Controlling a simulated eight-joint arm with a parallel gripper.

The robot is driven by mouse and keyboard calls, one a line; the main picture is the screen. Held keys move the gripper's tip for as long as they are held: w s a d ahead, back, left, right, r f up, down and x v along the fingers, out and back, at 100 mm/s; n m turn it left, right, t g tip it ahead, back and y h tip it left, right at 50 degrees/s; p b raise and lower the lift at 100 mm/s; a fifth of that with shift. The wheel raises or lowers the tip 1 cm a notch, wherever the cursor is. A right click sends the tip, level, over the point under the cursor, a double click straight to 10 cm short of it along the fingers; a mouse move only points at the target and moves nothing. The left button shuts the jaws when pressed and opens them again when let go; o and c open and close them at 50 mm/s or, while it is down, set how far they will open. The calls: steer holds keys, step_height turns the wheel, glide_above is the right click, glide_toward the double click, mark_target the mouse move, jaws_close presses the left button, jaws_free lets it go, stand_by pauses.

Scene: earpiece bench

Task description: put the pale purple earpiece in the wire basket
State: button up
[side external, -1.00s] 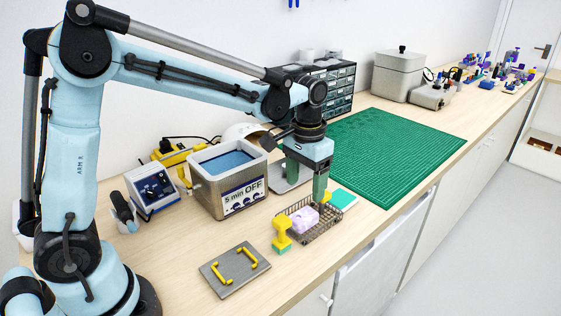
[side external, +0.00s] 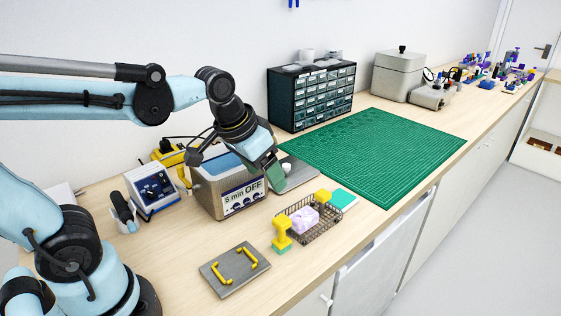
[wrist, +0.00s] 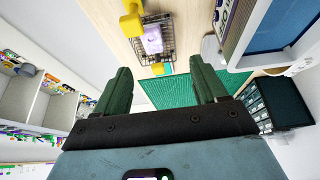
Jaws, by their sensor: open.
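The pale purple earpiece (side external: 304,219) sits inside the wire basket (side external: 325,232), at its left part in the side external view, with its top showing above the mesh. The wrist view also shows the earpiece (wrist: 152,40) within the basket (wrist: 167,27). My gripper (side external: 272,183) is open and empty, tilted, up and left of the basket, in front of the grey tank. In the wrist view nothing lies between its green fingers (wrist: 158,72).
A yellow piece on a teal base (side external: 282,236) stands by the basket's left end. A yellow block (side external: 323,196) and teal pad (side external: 343,199) are at its far end. A grey plate with yellow handles (side external: 235,270) lies in front. The green mat (side external: 400,150) is clear.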

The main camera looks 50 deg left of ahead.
steer(key=s, duration=0.1)
steer(key=s+f+t, duration=0.2)
steer(key=shift+s+a+f, duration=0.1)
steer(key=shift+s+a, duration=0.25)
steer(key=shift+s, duration=0.05)
